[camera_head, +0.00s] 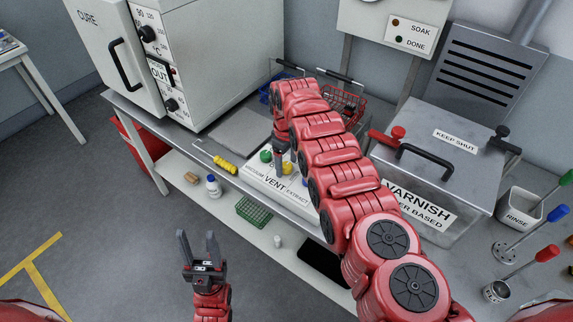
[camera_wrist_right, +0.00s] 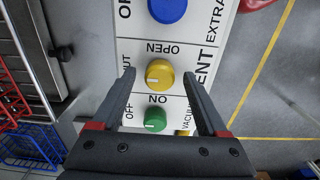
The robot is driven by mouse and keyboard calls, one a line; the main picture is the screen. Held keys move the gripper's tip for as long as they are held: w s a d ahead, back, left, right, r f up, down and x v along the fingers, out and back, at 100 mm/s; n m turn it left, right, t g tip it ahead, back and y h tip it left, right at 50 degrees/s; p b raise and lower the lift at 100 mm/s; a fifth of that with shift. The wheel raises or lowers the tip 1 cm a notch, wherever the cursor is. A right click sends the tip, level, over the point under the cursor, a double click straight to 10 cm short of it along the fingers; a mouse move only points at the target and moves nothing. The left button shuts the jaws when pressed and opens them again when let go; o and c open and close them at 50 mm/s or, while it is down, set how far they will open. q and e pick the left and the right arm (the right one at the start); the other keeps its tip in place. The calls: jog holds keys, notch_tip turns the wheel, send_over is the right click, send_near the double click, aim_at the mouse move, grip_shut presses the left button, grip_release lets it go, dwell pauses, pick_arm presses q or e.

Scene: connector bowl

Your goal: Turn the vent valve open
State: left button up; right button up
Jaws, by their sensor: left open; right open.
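The vent valve is a round yellow knob (camera_wrist_right: 159,73) in the middle of a white panel (camera_wrist_right: 205,55), between a blue knob (camera_wrist_right: 167,9) and a green knob (camera_wrist_right: 155,119). Its white mark appears to point left, toward the SHUT side; OPEN is printed above it in the right wrist view. My right gripper (camera_wrist_right: 159,78) is open, with one finger on each side of the yellow knob and gaps showing. In the head view the yellow knob (camera_head: 287,168) is partly hidden by my right gripper (camera_head: 282,158). My left gripper (camera_head: 199,244) is open and empty, away from the bench.
A white CURE oven (camera_head: 195,45) stands left of the panel. A yellow-handled tool (camera_head: 224,164) lies near the bench edge. Red (camera_head: 345,103) and blue baskets are behind. A shelf below holds a bottle (camera_head: 213,185) and green rack (camera_head: 254,212).

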jog(key=shift+f, duration=0.25)
jog(key=shift+r, duration=0.1)
jog(key=c, duration=0.3)
grip_shut()
